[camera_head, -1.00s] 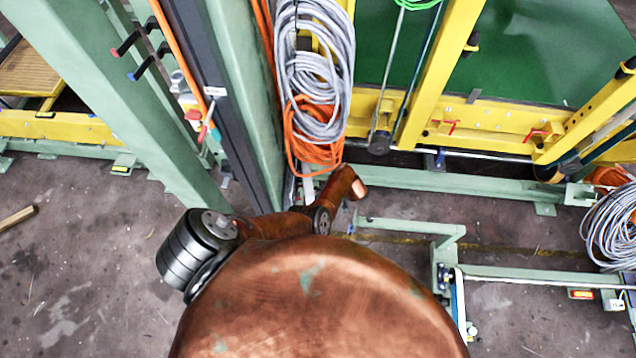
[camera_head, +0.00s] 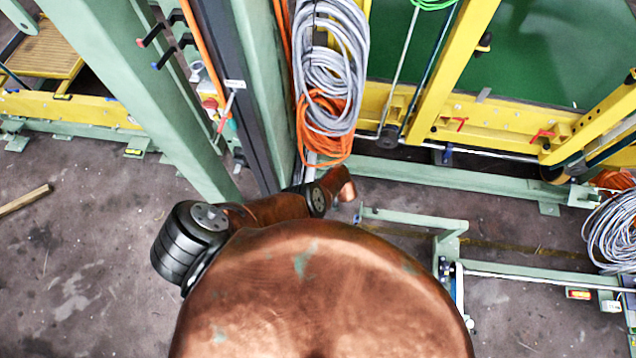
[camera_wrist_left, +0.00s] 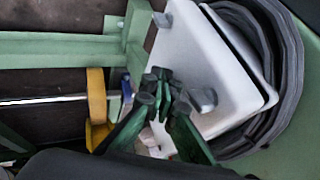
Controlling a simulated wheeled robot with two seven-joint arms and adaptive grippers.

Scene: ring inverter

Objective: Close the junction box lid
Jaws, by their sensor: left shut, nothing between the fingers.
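In the left wrist view, a white box-like part (camera_wrist_left: 190,62) with grey tabs is probably the junction box. A dark gap separates it from a second white panel (camera_wrist_left: 238,50) at its right; I cannot tell which is the lid or how far it stands open. My left gripper (camera_wrist_left: 163,88) has green fingers with dark tips. It is shut and empty, in front of the white part's lower left edge; contact cannot be told. In the head view, my copper-coloured arm shows, but the gripper and the box are not discernible. My right gripper is in neither view.
Thick grey cable loops (camera_wrist_left: 285,70) curve around the white panel's right side. A yellow part (camera_wrist_left: 97,108) and green frame bars (camera_wrist_left: 60,50) lie left. In the head view, grey cable (camera_head: 335,60) and orange cable (camera_head: 325,130) hang by a green post. Floor shows at left.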

